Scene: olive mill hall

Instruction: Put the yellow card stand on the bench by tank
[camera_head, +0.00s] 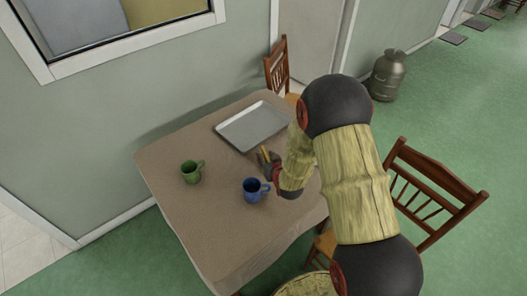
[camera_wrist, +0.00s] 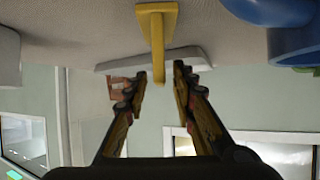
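The yellow card stand (camera_wrist: 157,25) stands on the table; the wrist view shows the scene upside down, with its base at the top and its narrow upright reaching down toward my fingertips. In the head view only a small yellow part of it (camera_head: 264,152) shows beside my gripper (camera_head: 269,167). In the wrist view my gripper (camera_wrist: 160,82) is open, its fingers on either side of the stand's tip with gaps visible. Whether the tip lies between the fingers or just beyond them I cannot tell. I see no bench or tank I can identify.
The brown-covered table (camera_head: 215,225) also holds a grey tray (camera_head: 252,126) behind my gripper, a blue mug (camera_head: 252,190) close by and a green mug (camera_head: 190,172) at left. Wooden chairs (camera_head: 440,190) stand around it.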

